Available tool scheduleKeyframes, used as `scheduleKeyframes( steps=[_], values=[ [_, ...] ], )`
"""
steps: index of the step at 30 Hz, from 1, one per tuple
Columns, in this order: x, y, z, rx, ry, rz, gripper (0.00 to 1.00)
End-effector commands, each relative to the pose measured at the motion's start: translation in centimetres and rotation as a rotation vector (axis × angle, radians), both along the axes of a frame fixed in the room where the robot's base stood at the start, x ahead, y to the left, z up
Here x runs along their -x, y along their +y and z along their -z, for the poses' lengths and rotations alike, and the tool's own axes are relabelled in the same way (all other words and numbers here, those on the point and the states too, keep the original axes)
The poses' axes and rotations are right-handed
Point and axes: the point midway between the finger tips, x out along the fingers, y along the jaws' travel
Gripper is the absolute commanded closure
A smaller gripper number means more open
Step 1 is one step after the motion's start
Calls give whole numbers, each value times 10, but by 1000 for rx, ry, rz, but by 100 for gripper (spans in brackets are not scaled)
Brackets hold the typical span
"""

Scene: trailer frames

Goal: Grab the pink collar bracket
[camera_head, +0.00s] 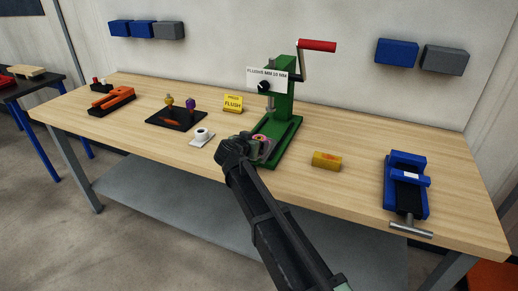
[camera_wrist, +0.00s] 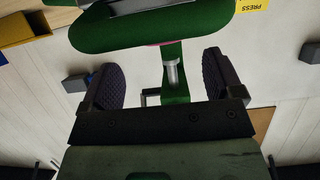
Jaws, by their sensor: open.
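A small pinkish part (camera_head: 260,138), which looks like the pink collar bracket, is at the base of the green press (camera_head: 283,110) in the head view. My gripper partly covers it, so its shape is unclear. Only a thin pink edge (camera_wrist: 158,44) shows in the wrist view, by the green press part. My gripper (camera_head: 259,147) is right in front of the press base. In the wrist view my gripper (camera_wrist: 163,80) has its two dark ribbed fingers wide apart, with nothing clearly held between them. I cannot tell whether they touch the pink part.
On the wooden bench (camera_head: 360,205), a yellow block (camera_head: 326,161) and a blue vise (camera_head: 405,187) are right of the press. A white cup (camera_head: 202,134), a black tray (camera_head: 165,122) and a yellow sign (camera_head: 233,103) are left. The press's red handle (camera_head: 317,45) sticks out above.

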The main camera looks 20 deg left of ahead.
Motion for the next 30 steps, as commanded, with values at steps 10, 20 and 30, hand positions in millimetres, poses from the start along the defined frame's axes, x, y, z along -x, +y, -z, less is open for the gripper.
scheduleKeyframes(
  steps=[10,20,30],
  values=[
    [-35,4,13,1,0,1,14],
    [-54,1,18,2,0,-1,14],
    [-54,1,18,2,1,-1,64]
  ],
)
